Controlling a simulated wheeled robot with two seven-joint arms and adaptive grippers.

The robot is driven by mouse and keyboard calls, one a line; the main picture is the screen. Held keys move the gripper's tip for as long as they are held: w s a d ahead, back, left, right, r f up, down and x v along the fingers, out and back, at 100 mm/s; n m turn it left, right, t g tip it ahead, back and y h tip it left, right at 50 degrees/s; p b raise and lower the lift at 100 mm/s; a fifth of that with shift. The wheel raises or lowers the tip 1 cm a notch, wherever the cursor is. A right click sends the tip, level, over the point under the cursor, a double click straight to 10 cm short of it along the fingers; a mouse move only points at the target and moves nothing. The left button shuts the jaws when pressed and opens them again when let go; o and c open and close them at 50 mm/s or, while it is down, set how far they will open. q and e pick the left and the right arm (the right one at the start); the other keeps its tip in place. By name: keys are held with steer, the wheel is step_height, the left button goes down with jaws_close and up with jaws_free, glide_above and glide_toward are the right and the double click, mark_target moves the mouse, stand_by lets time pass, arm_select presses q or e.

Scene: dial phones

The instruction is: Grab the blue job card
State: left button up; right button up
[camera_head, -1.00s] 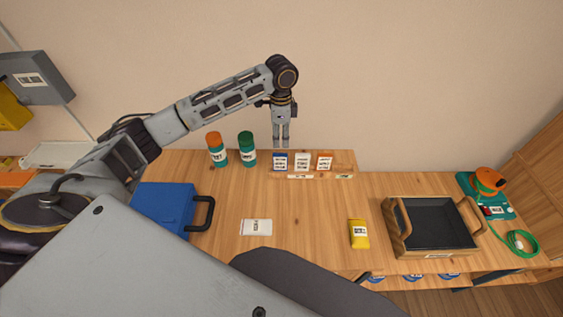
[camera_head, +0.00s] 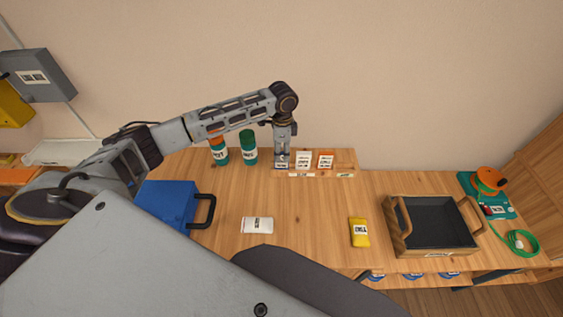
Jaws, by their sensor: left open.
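The blue job card (camera_head: 281,165) stands upright at the left of a row of three cards in a wooden holder (camera_head: 317,174) at the back of the bench. My left gripper (camera_head: 282,158) is open and points down over the blue card, covering most of it. Only the card's lower part shows, and I cannot tell whether the fingers touch it. A white card (camera_head: 304,158) and an orange card (camera_head: 325,160) stand to its right. My right gripper is not in view.
A green canister (camera_head: 248,147) and an orange-capped canister (camera_head: 219,151) stand left of the holder. A blue box (camera_head: 168,204), a white packet (camera_head: 257,225), a yellow packet (camera_head: 359,232) and a dark tray with wooden handles (camera_head: 432,249) are nearer.

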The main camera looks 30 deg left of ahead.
mark_target(282, 160)
arm_select(q)
steer(key=shift+f, duration=0.25)
steer(key=shift+f, duration=0.1)
steer(key=shift+a+f+p, duration=0.1)
steer(key=shift+f+p, duration=0.25)
steer(key=shift+f, duration=2.15)
steer(key=shift+c, duration=0.5)
jaws_close()
